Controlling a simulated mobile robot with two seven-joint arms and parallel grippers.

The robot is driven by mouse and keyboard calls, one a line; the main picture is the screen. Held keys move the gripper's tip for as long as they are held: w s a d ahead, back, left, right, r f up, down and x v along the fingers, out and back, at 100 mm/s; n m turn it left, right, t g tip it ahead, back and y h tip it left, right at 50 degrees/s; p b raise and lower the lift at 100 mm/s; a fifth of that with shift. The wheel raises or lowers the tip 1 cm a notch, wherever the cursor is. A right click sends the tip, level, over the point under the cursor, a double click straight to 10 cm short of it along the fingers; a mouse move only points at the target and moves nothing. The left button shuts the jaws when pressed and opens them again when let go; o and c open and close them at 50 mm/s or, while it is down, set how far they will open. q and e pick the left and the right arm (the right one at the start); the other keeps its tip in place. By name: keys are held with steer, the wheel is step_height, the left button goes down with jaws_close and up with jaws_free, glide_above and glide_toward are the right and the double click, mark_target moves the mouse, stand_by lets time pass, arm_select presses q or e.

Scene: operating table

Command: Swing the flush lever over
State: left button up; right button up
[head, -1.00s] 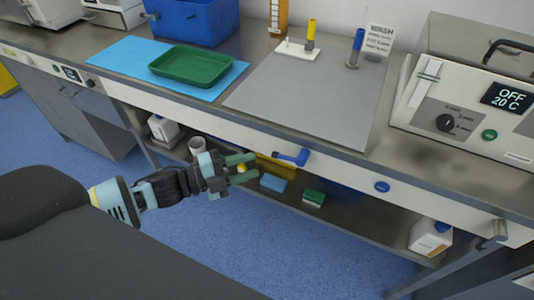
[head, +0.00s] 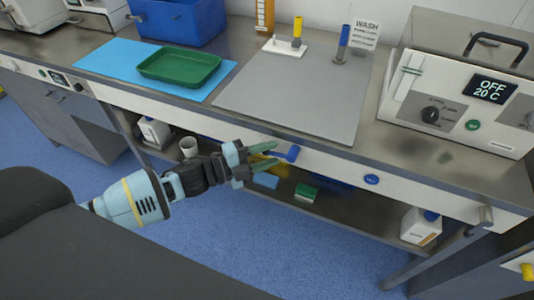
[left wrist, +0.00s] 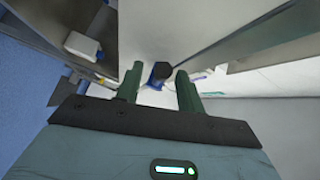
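The flush lever looks to be the blue lever (head: 292,153) on the white front panel of the bench, in the head view. Its handle points left, toward my left gripper. My left gripper (head: 278,153) is open, its green fingers reaching to the lever's left end. In the left wrist view the fingers (left wrist: 160,90) are apart, with a dark and blue piece (left wrist: 160,71), likely the lever, between or just beyond their tips. Contact cannot be told. My right gripper is not in view.
A round blue knob (head: 371,179) sits on the panel to the right. Below is a shelf (head: 335,205) with a blue block, a green block and a white bottle (head: 421,226). The bench top above holds a green tray (head: 180,67) and a grey mat (head: 300,95).

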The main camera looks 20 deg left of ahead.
arm_select(q)
jaws_close()
stand_by(0.3)
steer(key=shift+f, duration=0.1)
